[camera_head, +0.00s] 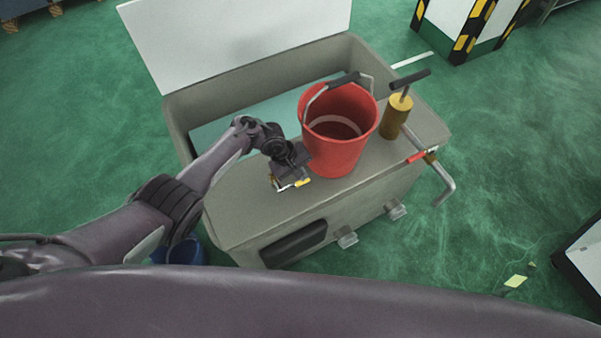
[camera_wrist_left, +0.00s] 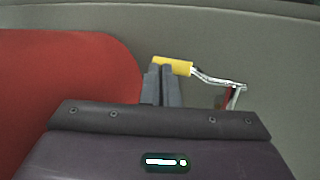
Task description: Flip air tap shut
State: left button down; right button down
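A small lever with a yellow grip (camera_head: 302,182) and bent metal rod, apparently the air tap, is on top of the grey tank near its front edge. It also shows in the left wrist view, where the yellow grip (camera_wrist_left: 173,66) lies just beyond my fingertips and its rod runs right. My left gripper (camera_head: 280,180) is right at it, beside the red bucket. In the wrist view its two fingers (camera_wrist_left: 162,84) are together, with no clear gap. They overlap the grip in the picture; I cannot tell whether they touch it. My right gripper is not in view.
A red bucket (camera_head: 338,150) stands on the tank (camera_head: 245,213), close right of my gripper. Further right are a brass hand pump (camera_head: 396,118) and a bent pipe with a red handle (camera_head: 417,156). A white lid (camera_head: 240,40) stands raised behind. A blue container (camera_head: 190,252) stands front left.

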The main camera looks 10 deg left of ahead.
pick_arm(q)
jog(key=shift+s+f, duration=0.2)
jog(key=shift+r, duration=0.2)
jog(key=p+v, duration=0.3)
jog(key=v, duration=0.4)
jog(key=shift+w+a+r, duration=0.15)
jog(key=shift+a+r, duration=0.05)
jog(key=shift+r, duration=0.15)
